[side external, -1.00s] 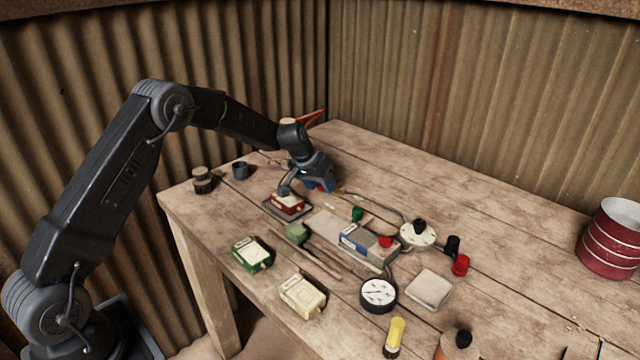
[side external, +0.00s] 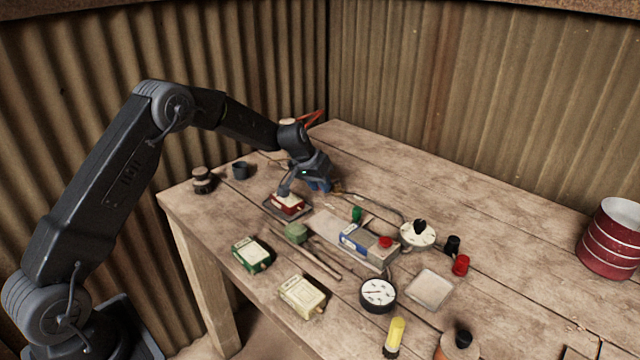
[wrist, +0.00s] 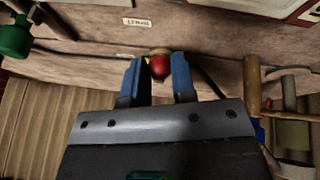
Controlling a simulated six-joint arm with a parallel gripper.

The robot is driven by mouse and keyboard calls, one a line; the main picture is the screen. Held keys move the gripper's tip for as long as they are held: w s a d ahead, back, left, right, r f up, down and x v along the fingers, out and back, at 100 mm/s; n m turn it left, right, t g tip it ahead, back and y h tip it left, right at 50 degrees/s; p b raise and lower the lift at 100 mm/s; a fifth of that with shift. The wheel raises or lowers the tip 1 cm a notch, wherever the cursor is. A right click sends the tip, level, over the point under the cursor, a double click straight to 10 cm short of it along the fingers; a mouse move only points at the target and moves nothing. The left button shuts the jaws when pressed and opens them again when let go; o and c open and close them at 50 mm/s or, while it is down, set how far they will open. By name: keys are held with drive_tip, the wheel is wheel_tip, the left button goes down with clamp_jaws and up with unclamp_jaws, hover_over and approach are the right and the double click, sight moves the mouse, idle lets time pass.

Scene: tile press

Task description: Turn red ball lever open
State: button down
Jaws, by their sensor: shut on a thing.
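The red ball (wrist: 159,66) of the lever shows in the wrist view between the tips of my two blue fingers. My gripper (wrist: 157,72) is shut on it. A yellowish brass-coloured part shows just behind the ball. In the side view my gripper (side external: 322,186) is low over the far left part of the table, beyond the red and white box. The ball is hidden there by the fingers. A brass-coloured fitting (side external: 338,187) shows just right of the fingertips.
A red and white box (side external: 287,204) on a dark tray stands close in front of my gripper. A grey-blue unit with a red button (side external: 385,242), a white dial (side external: 418,234) and a gauge (side external: 378,293) stand to the right.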

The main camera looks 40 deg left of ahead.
drive_tip(key=shift+d, duration=0.1)
drive_tip(key=n, duration=0.1)
drive_tip(key=d+n+y, duration=0.1)
drive_tip(key=d+n, duration=0.1)
drive_tip(key=n, duration=0.1)
drive_tip(key=shift+w+d+y, duration=0.2)
drive_tip(key=shift+w+y, duration=0.05)
drive_tip(key=shift+y, duration=0.15)
drive_tip(key=d+n, duration=0.1)
drive_tip(key=n, duration=0.1)
drive_tip(key=w+d+n+y, duration=0.1)
drive_tip(key=shift+n+y, duration=0.3)
drive_tip(key=shift+n, duration=0.1)
drive_tip(key=n, duration=0.1)
drive_tip(key=w+d+n+g+y, duration=0.1)
drive_tip(key=n, duration=0.1)
drive_tip(key=w+n, duration=0.1)
drive_tip(key=shift+d+n+y, duration=0.3)
drive_tip(key=shift+w+d+n+g+y, duration=0.2)
drive_tip(key=shift+w+n+g, duration=0.3)
drive_tip(key=shift+n, duration=0.35)
drive_tip(key=shift+w+d+n+g+y, duration=0.1)
drive_tip(key=shift+w+n+g+y, duration=0.15)
drive_tip(key=shift+w+n, duration=0.5)
drive_tip(key=shift+s+n, duration=0.1)
drive_tip(key=shift+n, duration=0.3)
drive_tip(key=shift+g, duration=0.25)
drive_tip(key=shift+s, duration=0.1)
